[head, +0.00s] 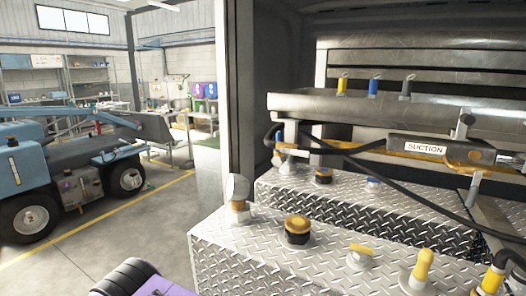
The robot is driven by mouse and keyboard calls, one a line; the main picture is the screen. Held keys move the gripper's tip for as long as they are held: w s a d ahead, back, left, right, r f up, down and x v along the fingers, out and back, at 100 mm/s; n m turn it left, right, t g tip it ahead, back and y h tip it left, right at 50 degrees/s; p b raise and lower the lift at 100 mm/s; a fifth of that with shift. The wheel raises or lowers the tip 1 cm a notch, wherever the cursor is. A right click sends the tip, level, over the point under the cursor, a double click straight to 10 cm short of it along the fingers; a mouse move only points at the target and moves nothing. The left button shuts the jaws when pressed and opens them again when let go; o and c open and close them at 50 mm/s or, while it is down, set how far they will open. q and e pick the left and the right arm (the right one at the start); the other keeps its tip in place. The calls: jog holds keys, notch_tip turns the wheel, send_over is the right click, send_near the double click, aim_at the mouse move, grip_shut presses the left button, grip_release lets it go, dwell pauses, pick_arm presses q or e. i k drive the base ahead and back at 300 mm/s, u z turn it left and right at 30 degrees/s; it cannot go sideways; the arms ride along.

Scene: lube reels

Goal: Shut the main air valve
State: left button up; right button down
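No label in the head view names the main air valve, so I cannot tell which fitting it is. A yellow-handled fitting (290,147) shows further back at the left end of the piping. A taller yellow handle (421,266) stands on a round base at the near right.
Dark hoses (400,184) cross behind, near a SUCTION label (425,149). Open floor (120,232) lies left, with a blue vehicle (30,165) beyond.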

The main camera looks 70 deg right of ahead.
aim_at(306, 153)
jog(key=z, duration=1.6)
